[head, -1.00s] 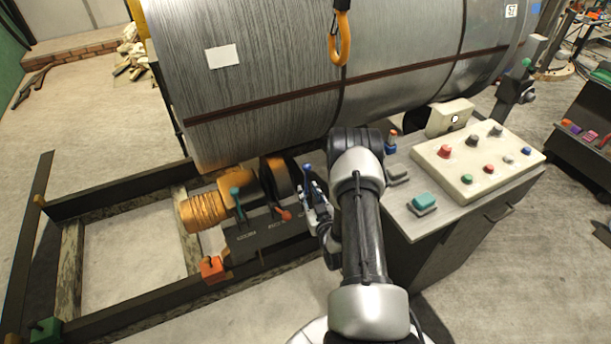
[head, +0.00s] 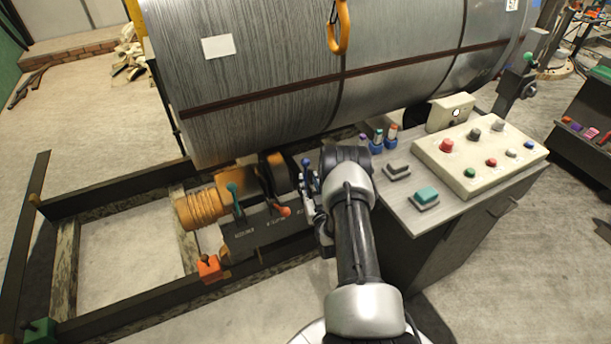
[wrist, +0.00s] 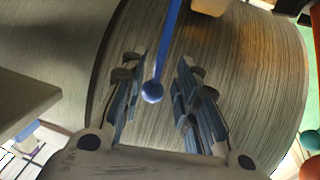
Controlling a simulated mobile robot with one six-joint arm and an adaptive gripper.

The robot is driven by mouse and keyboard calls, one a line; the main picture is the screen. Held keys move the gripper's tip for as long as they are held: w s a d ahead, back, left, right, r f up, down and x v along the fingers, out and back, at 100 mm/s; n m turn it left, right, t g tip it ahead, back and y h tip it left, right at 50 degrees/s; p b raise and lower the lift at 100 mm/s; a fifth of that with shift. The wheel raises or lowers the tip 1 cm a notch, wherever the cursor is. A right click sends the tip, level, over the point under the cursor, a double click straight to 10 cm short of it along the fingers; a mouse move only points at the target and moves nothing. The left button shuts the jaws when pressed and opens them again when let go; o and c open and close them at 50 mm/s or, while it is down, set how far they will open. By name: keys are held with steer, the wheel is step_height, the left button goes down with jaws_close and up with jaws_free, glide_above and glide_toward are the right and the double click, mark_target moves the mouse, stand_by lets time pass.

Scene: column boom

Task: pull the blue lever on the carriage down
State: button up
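The blue lever (head: 307,164) stands on the carriage (head: 262,236), to the right of a teal lever (head: 233,190) and an orange-red one (head: 284,211). My gripper (head: 312,182) is right beside the blue lever in the head view, partly hidden by my own arm. In the wrist view the blue lever (wrist: 153,91) comes down from the top edge and its ball knob shows between the fingers. My gripper (wrist: 161,64) is open there, with a gap on both sides of the knob. How deep the knob sits between the fingers is hard to tell.
A large grey wound drum (head: 300,80) stands behind the carriage, with an orange hook (head: 340,32) in front. A control desk (head: 430,225) with a cream button panel (head: 480,158) is close on the right. Open floor lies inside the dark frame on the left.

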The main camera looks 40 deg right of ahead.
mark_target(306, 173)
steer(key=shift+b+x, duration=0.7)
steer(key=shift+x, duration=2.1)
steer(key=shift+c, duration=0.5)
jaws_close()
